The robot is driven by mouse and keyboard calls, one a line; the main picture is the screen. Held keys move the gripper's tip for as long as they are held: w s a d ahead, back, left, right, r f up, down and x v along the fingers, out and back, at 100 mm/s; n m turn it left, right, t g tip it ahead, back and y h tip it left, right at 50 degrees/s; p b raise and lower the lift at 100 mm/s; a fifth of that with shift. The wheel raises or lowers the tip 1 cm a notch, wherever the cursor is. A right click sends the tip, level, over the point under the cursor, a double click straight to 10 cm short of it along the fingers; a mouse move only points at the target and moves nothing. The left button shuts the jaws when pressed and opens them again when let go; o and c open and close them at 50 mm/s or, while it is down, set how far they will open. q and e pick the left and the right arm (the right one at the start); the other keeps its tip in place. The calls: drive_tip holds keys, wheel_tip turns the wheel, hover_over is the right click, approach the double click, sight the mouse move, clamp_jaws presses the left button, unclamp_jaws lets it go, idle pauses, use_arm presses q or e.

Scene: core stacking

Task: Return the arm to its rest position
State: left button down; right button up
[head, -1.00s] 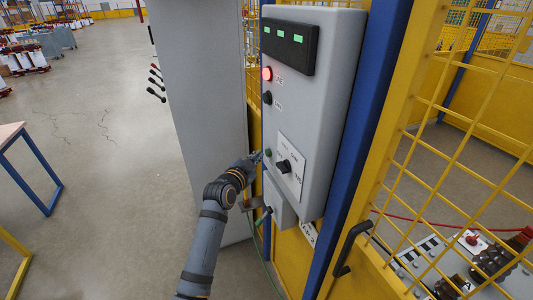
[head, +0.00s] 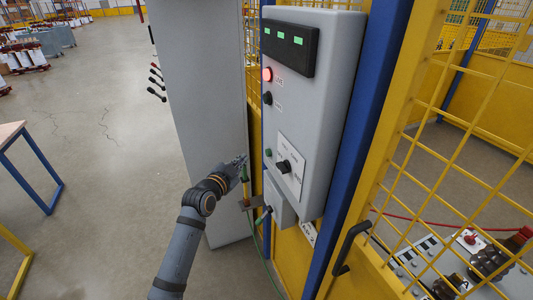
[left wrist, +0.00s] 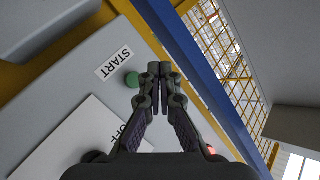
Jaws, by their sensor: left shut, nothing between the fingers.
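My left gripper (head: 240,160) is shut and empty. In the head view it is just left of the grey control box (head: 340,60), apart from its face. The left wrist view shows its two fingers (left wrist: 155,88) pressed together in front of the box. The green button (left wrist: 132,80) beside the START label (left wrist: 115,64) shows just left of the fingertips. In the head view this button (head: 268,152) sits low on the box's left side. My right gripper is not in view.
The box carries a lit red lamp (head: 267,74), a black button (head: 267,98) and a rotary switch (head: 284,167). A grey cabinet (head: 203,90) stands left of it. Yellow mesh fencing (head: 455,110) and a blue post (head: 372,110) are right. Open floor (head: 100,170) lies left.

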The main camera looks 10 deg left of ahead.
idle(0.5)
use_arm(q)
drive_tip(key=s+a+f+n+g+y, duration=0.15)
drive_tip(key=s+f, duration=0.35)
drive_tip(key=f, duration=0.8)
drive_tip(key=s+a+f+n+g+y, duration=0.1)
drive_tip(key=s+a+f+n+g, duration=0.2)
drive_tip(key=f, duration=1)
drive_tip(key=s+a+f+n+g+y, duration=0.1)
drive_tip(key=s+f+g, duration=0.35)
drive_tip(key=f, duration=0.85)
drive_tip(key=s+a+f+n+g, duration=0.1)
drive_tip(key=s+f, duration=0.6)
drive_tip(key=s, duration=0.3)
drive_tip(key=s+f+n+g, duration=0.1)
drive_tip(key=s+f, duration=0.6)
drive_tip(key=s, duration=0.2)
drive_tip(key=s+f+n+g, duration=0.1)
drive_tip(key=s+f, duration=0.3)
drive_tip(key=s, duration=0.8)
drive_tip(key=s+f+g, duration=0.2)
drive_tip(key=s+f, duration=0.2)
drive_tip(key=s, duration=0.8)
drive_tip(key=shift+a+n+g, duration=0.3)
drive_tip(key=shift+n+g, duration=0.05)
drive_tip(key=shift+g, duration=0.05)
drive_tip(key=shift+w+y, duration=0.1)
drive_tip(key=shift+y, duration=0.15)
